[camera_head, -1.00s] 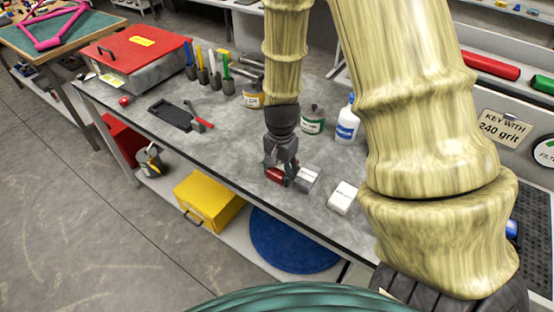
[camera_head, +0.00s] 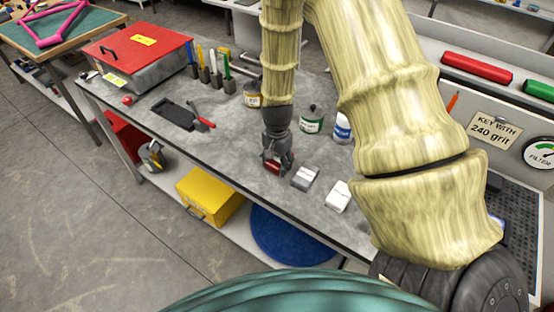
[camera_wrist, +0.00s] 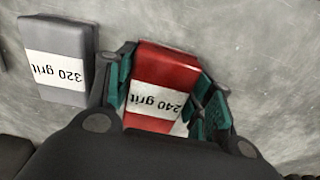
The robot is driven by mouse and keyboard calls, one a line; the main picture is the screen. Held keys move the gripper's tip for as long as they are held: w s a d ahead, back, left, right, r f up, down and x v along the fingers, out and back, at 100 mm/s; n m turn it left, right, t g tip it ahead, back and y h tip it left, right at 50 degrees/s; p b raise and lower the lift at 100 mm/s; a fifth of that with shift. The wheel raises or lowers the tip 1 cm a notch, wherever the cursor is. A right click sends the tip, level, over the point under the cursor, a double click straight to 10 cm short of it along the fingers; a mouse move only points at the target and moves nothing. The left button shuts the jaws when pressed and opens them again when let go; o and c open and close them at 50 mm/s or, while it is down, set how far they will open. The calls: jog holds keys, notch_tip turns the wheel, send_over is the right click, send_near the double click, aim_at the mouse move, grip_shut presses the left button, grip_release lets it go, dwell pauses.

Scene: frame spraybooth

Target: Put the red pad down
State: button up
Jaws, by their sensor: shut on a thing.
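The red pad (camera_wrist: 163,72) has a white band reading "240 grit" and sits between the green-lined fingers of my gripper (camera_wrist: 165,95) in the wrist view. In the head view my gripper (camera_head: 277,165) is shut on the red pad (camera_head: 273,167), low over the grey worktop (camera_head: 235,160) near its front edge. I cannot tell whether the pad touches the worktop. The fingers hide part of the pad's sides.
A grey "320 grit" pad (camera_wrist: 58,62) lies close beside the red one; it also shows in the head view (camera_head: 305,177). A white pad (camera_head: 338,196) lies further right. Bottles (camera_head: 312,120) stand behind. The worktop left of my gripper is clear up to the red-handled tool (camera_head: 200,115).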

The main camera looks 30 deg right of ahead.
aim_at(278, 160)
jog(key=shift+f+b, duration=0.3)
jog(key=shift+f, duration=0.3)
dwell(0.3)
jog(key=o, duration=1)
jog(key=shift+o, duration=0.8)
jog(key=shift+f, duration=0.1)
jog(key=shift+r+b, duration=1.45)
jog(key=shift+r, duration=1.4)
jog(key=shift+r+b, duration=0.55)
jog(key=shift+r, duration=2.5)
jog(key=shift+r, duration=0.1)
